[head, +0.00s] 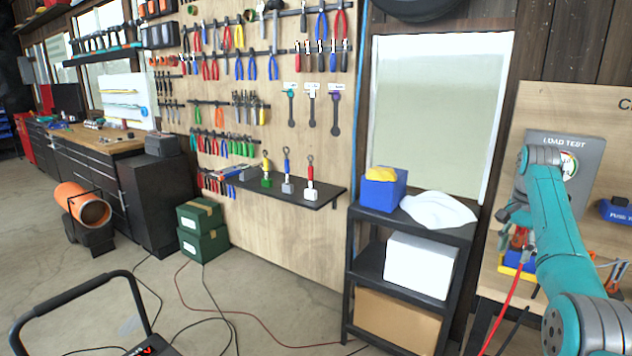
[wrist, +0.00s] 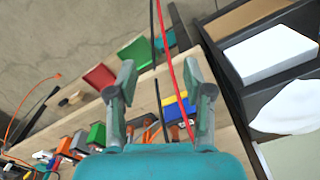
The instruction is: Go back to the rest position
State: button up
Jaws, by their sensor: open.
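My gripper (wrist: 158,80) is open in the wrist view, its two grey fingers spread apart. No object is clamped between them. A red cable (wrist: 166,60) and a black cable run through the gap in the picture; I cannot tell how far they are from the fingers. In the head view my teal arm is at the right, in front of the load test board (head: 574,150). My gripper (head: 513,218) is small and partly hidden there, above the wooden bench.
Below my gripper, the wooden bench (wrist: 228,140) holds a blue and yellow bin (wrist: 176,108) and several coloured blocks. A black shelf rack (head: 440,238) with boxes stands left of the bench. Cables lie on the open floor (head: 255,285). A black cart handle (head: 70,290) is at front left.

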jog(key=s+a+f+n+t, duration=0.15)
jog(key=a+f, duration=0.25)
jog(key=f, duration=1.2)
jog(key=a+f+n+t, duration=0.15)
jog(key=a+f, duration=0.25)
jog(key=f, duration=1.2)
jog(key=s+a+f+n+t+h, duration=0.1)
jog(key=s+a+f+n+t, duration=0.1)
jog(key=s+a+f, duration=0.5)
jog(key=s+a+f+n+t, duration=0.15)
jog(key=s+a+f, duration=0.25)
jog(key=s+f, duration=0.75)
jog(key=s+a+r+n+t, duration=0.15)
jog(key=s+a, duration=0.25)
jog(key=s, duration=0.8)
jog(key=s+a+r+n+t, duration=0.1)
jog(key=s+a+r+t, duration=0.2)
jog(key=s, duration=0.9)
jog(key=s+a+r+n+t, duration=0.1)
jog(key=s+a+r, duration=0.1)
jog(key=s+r, duration=0.7)
jog(key=s+a+r+n+t+y, duration=0.1)
jog(key=s+a+r+n+t, duration=0.1)
jog(key=s+r, duration=0.8)
notch_tip(320, 180, up, 5)
jog(key=shift+s+a+f+n+t, duration=0.15)
jog(key=shift+s+f+n+t, duration=0.05)
jog(key=shift+n+t, duration=0.1)
